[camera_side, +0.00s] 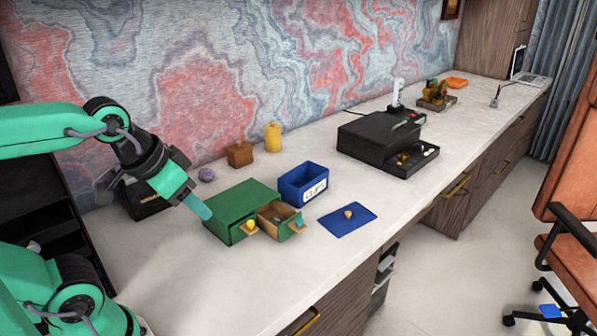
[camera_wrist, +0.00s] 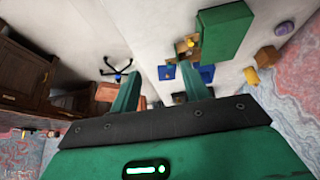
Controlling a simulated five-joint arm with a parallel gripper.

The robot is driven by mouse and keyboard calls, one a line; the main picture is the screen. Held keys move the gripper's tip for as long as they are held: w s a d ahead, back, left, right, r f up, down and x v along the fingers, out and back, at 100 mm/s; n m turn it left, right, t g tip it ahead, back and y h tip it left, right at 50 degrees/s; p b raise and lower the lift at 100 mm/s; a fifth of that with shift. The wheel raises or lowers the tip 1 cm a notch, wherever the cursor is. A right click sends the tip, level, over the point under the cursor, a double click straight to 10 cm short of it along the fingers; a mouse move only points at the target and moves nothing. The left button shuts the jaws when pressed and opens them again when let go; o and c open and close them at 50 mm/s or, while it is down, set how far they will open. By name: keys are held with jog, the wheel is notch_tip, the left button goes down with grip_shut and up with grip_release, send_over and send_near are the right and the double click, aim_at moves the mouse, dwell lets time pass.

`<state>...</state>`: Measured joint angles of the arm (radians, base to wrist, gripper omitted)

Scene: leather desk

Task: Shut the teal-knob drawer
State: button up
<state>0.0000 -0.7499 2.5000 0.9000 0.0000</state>
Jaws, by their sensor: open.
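A green cabinet (camera_side: 237,203) with two side-by-side drawers stands on the pale desktop in the side view. The right drawer (camera_side: 280,214) is pulled out and its teal knob (camera_side: 299,223) faces the desk's front. The left drawer's yellow knob (camera_side: 250,225) is beside it, and that drawer looks shut. My gripper (camera_side: 199,207) is above and left of the cabinet, apart from the knobs. In the wrist view my gripper's fingers (camera_wrist: 160,88) are spread with nothing held, and the green cabinet (camera_wrist: 226,32) and open drawer (camera_wrist: 188,48) lie beyond them.
A blue box (camera_side: 304,184) stands right of the cabinet, behind a blue mat (camera_side: 347,219) bearing a small tan object. A brown canister (camera_side: 240,154), yellow bottle (camera_side: 273,137) and purple ball (camera_side: 207,175) stand behind. A black printer-like box (camera_side: 380,137) is farther right. Desktop in front-left is clear.

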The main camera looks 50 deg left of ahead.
jog(key=shift+c, duration=0.3)
jog(key=c, duration=0.3)
jog(key=shift+w+r, duration=0.25)
jog(key=shift+w, duration=0.3)
jog(key=shift+c, duration=0.3)
jog(key=w+n+g, duration=0.2)
jog(key=w+g, duration=0.1)
jog(key=w, duration=1.1)
jog(key=w+f+g, duration=0.1)
jog(key=w+f, duration=0.2)
jog(key=w, duration=0.1)
jog(key=w+f+n, duration=0.1)
jog(key=w+f, duration=0.2)
jog(key=f, duration=0.1)
jog(key=w+f+g, duration=0.1)
jog(key=w+f, duration=0.3)
jog(key=shift+w+a+g, duration=0.25)
jog(key=shift+w+g, duration=0.05)
